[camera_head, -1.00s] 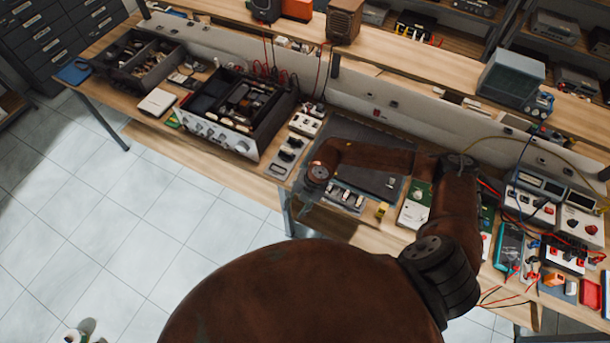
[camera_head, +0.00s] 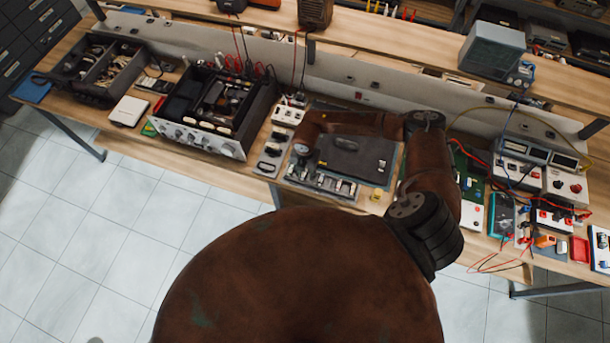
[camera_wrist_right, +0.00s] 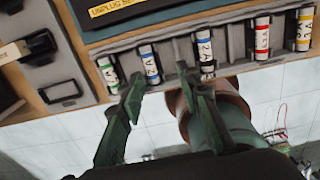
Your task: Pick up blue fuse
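Several white fuses with coloured bands stand in a grey slotted holder in the right wrist view. One has a blue band (camera_wrist_right: 150,64); another has darker blue bands and reads about "2A" (camera_wrist_right: 205,54). Green- (camera_wrist_right: 108,74), red- (camera_wrist_right: 262,38) and yellow-banded (camera_wrist_right: 304,30) fuses are beside them. My right gripper (camera_wrist_right: 165,88) is open and empty, its two green fingers apart in front of the holder's near edge, the blue-banded fuses near its tips. In the head view the fuse holder (camera_head: 325,184) lies at the bench's front edge beneath my right arm. My left gripper is not in view.
A dark flat panel (camera_head: 355,155) lies behind the holder. An opened hi-fi unit (camera_head: 205,138) stands to the left, and meters with red leads (camera_head: 520,172) lie to the right. The tiled floor in front of the bench is clear.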

